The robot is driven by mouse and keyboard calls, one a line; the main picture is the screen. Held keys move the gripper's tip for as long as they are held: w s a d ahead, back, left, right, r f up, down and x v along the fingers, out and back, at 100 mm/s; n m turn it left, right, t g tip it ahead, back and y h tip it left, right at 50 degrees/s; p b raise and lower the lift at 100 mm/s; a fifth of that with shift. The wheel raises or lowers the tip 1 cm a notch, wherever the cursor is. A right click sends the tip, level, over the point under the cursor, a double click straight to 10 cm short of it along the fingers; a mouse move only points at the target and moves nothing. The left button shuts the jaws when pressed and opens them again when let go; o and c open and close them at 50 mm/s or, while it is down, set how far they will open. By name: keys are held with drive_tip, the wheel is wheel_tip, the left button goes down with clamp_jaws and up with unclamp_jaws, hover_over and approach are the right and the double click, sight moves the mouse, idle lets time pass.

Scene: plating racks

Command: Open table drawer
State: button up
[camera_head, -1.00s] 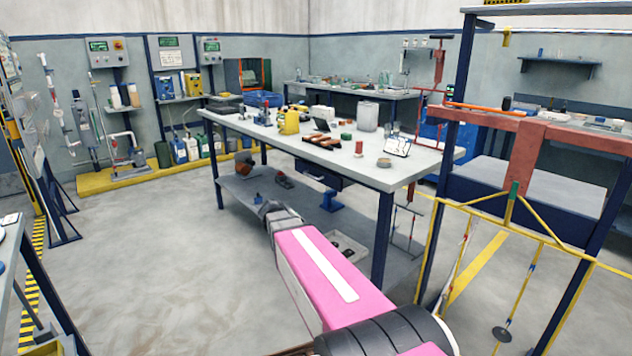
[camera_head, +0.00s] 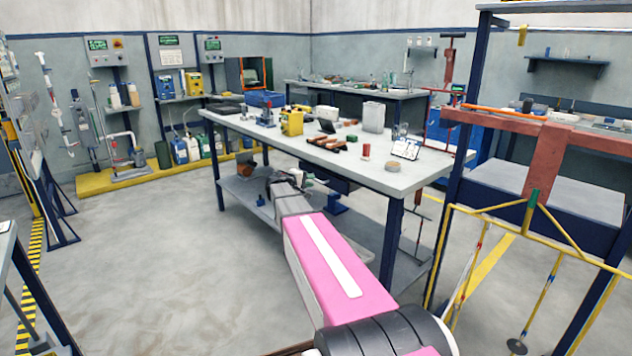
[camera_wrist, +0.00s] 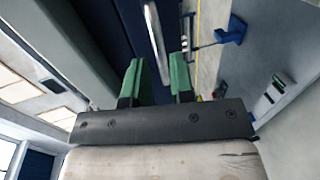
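The table (camera_head: 355,170) has a light top and dark blue legs. Its dark blue drawer (camera_head: 340,184) hangs under the top, partly hidden behind my gripper in the head view. The drawer front (camera_wrist: 110,25) also shows in the wrist view, with a silver bar handle (camera_wrist: 154,38). My gripper (camera_head: 308,181) is beside the table's near side, just under the top's edge. In the wrist view its green fingers (camera_wrist: 156,68) are apart with nothing between them. The handle is beyond the fingertips, roughly in line with the gap. I cannot tell whether the drawer is fully shut.
The table's lower shelf (camera_head: 240,196) holds a blue clamp-like item (camera_wrist: 231,32) and other things. The tabletop carries a yellow container (camera_head: 292,123), a white canister (camera_head: 374,117) and small items. A yellow-and-blue rack (camera_head: 530,205) stands at right. The floor at left is clear.

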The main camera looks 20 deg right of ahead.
drive_tip(key=shift+x, duration=1.95)
drive_tip(key=shift+c, duration=0.3)
clamp_jaws()
drive_tip(key=f+v, duration=0.2)
drive_tip(key=v, duration=0.7)
drive_tip(key=f+v, duration=0.2)
drive_tip(key=v, duration=0.8)
drive_tip(key=shift+a, duration=0.5)
drive_tip(key=shift+s, duration=0.15)
drive_tip(key=shift+o, duration=0.3)
unclamp_jaws()
drive_tip(key=shift+a, duration=0.1)
drive_tip(key=v, duration=1)
drive_tip(key=shift+a, duration=0.25)
